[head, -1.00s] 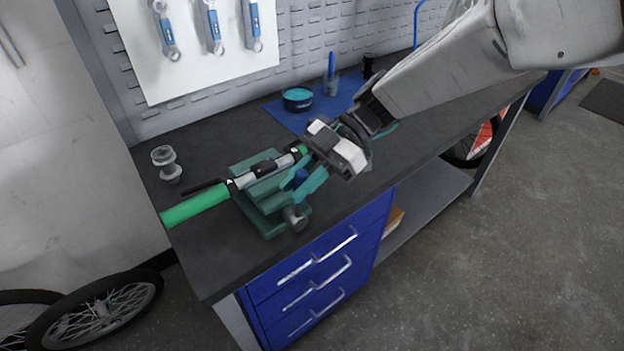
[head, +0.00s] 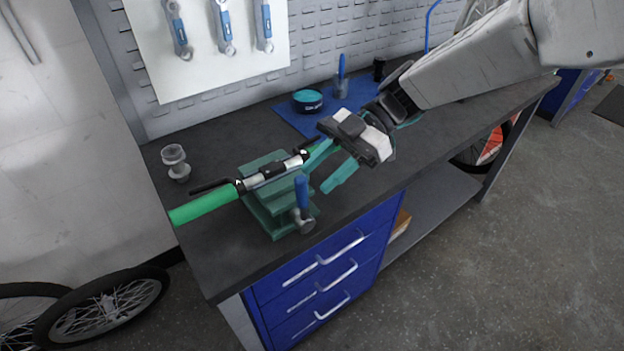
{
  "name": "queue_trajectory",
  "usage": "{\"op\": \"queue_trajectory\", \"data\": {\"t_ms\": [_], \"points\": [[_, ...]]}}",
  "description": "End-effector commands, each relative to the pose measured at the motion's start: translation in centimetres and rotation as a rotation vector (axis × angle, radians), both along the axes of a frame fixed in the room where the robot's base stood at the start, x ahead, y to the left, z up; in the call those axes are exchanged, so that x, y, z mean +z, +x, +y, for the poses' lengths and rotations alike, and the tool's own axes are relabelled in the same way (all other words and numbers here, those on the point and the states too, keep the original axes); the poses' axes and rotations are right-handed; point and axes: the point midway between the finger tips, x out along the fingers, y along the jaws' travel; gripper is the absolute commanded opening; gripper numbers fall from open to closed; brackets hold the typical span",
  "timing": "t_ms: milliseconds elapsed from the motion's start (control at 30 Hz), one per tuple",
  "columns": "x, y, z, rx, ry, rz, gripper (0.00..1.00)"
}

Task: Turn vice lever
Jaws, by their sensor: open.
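The green vice (head: 270,204) stands on the dark workbench near its front edge. A handlebar tube (head: 270,173) with a green grip (head: 204,204) lies across the top of the vice. The vice lever (head: 302,194) has a blue handle and a grey metal hub (head: 304,223) at the vice's front. Its handle points upward from the hub. My gripper (head: 327,173) has two teal fingers, spread apart and empty, to the right of the lever. The fingers point left and down, and the lever appears clear of them. The handlebar's far end is partly hidden near my upper finger.
A clear jar-like object (head: 176,163) stands at the bench's left. A blue mat (head: 330,107) bears a teal tin (head: 307,100) and a cup with a blue tool (head: 341,83). Blue drawers (head: 325,270) are below the bench. A wheel (head: 105,305) is on the floor at left.

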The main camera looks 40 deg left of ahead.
Motion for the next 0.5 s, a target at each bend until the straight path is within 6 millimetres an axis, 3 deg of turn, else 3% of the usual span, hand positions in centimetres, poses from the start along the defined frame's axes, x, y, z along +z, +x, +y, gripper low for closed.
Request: {"op": "queue_trajectory", "data": {"t_ms": [200, 500], "points": [[1.5, 2.9, -1.0, -0.002, 0.001, -0.001, 0.41], [1.9, 3.7, -1.3, 0.000, -0.001, 0.000, 0.41]]}}
